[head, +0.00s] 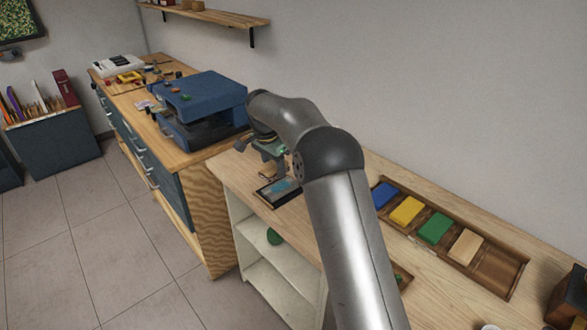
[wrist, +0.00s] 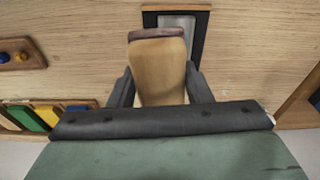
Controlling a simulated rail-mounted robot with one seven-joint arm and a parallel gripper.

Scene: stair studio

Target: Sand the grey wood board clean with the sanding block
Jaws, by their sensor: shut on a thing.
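The sanding block (wrist: 158,72) is tan wood with a brownish strip (wrist: 156,34) at its far end. My gripper (wrist: 160,88) is shut on it, with one dark finger on each side. The grey wood board (wrist: 175,22) lies in a dark frame just beyond the block in the wrist view, and the block overlaps its near part. In the head view the board (head: 284,187) shows bluish grey on the light bench, and my gripper (head: 270,160) is just above or beside it. I cannot tell whether the block touches the board.
A wooden tray (head: 492,270) on the bench holds blue (head: 385,195), yellow (head: 407,210), green (head: 434,228) and tan (head: 466,246) blocks. A large blue machine (head: 205,100) stands on the neighbouring cabinet. The wall runs behind the bench. Bare bench surface lies between board and tray.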

